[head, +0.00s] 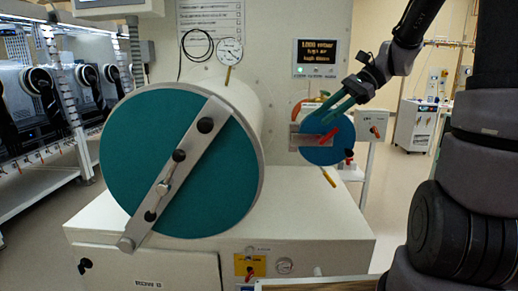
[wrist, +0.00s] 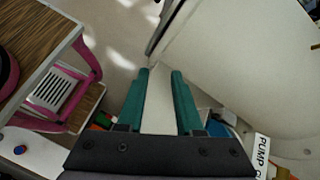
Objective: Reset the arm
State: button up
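My arm reaches in from the upper right of the head view. My gripper (head: 322,117) has two teal fingers and is just above or in front of a small blue round door (head: 345,147) with a red handle (head: 330,135). I cannot tell if it touches the door. In the wrist view the two fingers (wrist: 158,72) stand apart, so the gripper is open. A pale surface shows between them, and I see nothing gripped.
A large cylinder with a teal round door (head: 120,150) and a diagonal metal bar (head: 195,140) stands left on a white cabinet (head: 300,210). A lit display (head: 316,58) is above the small door. The wrist view shows a pink-framed table (wrist: 88,55) at left.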

jog(key=s+d+r+n+t+h, duration=0.2)
jog(key=s+n+t+h, duration=0.2)
jog(key=s, duration=0.2)
jog(key=s+d+r+n+t+h, duration=0.3)
jog(key=s+n+t+h, duration=0.1)
jog(key=s, duration=0.2)
jog(key=shift+d+r, duration=0.15)
jog(key=shift+d, duration=0.2)
